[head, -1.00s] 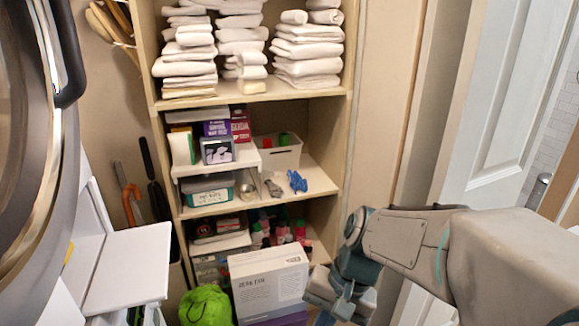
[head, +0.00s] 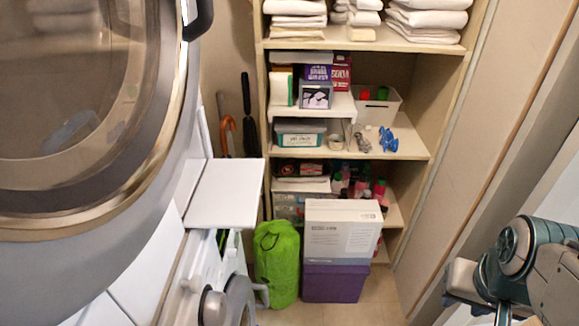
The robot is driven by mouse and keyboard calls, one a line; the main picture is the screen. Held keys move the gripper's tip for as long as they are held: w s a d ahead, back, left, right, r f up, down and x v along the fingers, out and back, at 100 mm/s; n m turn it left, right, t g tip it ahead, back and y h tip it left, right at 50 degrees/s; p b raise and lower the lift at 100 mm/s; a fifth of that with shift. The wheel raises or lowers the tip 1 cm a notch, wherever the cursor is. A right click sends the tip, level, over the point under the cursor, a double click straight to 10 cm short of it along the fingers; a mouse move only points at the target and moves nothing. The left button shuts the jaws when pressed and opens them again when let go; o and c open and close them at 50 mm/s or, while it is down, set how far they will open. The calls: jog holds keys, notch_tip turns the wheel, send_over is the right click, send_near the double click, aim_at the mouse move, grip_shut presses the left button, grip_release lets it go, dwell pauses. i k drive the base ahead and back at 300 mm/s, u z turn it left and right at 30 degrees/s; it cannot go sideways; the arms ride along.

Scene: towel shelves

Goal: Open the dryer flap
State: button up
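A large round appliance door (head: 75,215) fills the left of the head view. It has a grey and gold-toned rim and dark glass, with a black handle (head: 199,20) at its upper right edge, cut off by the frame. I take it for the dryer flap; its left part is out of view, and I cannot tell whether it is fully shut. My gripper (head: 462,290) is at the lower right, far from the door and handle. Its fingers are not clear enough to tell open from shut.
A green bag (head: 277,265), a white box (head: 342,230) and a purple box (head: 335,283) stand before the wooden shelf (head: 455,95). Floor shows at lower centre.

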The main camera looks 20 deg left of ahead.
aim_at(226, 195)
jog(key=z, duration=0.7)
jog(key=i, duration=0.25)
jog(key=u, duration=1.55)
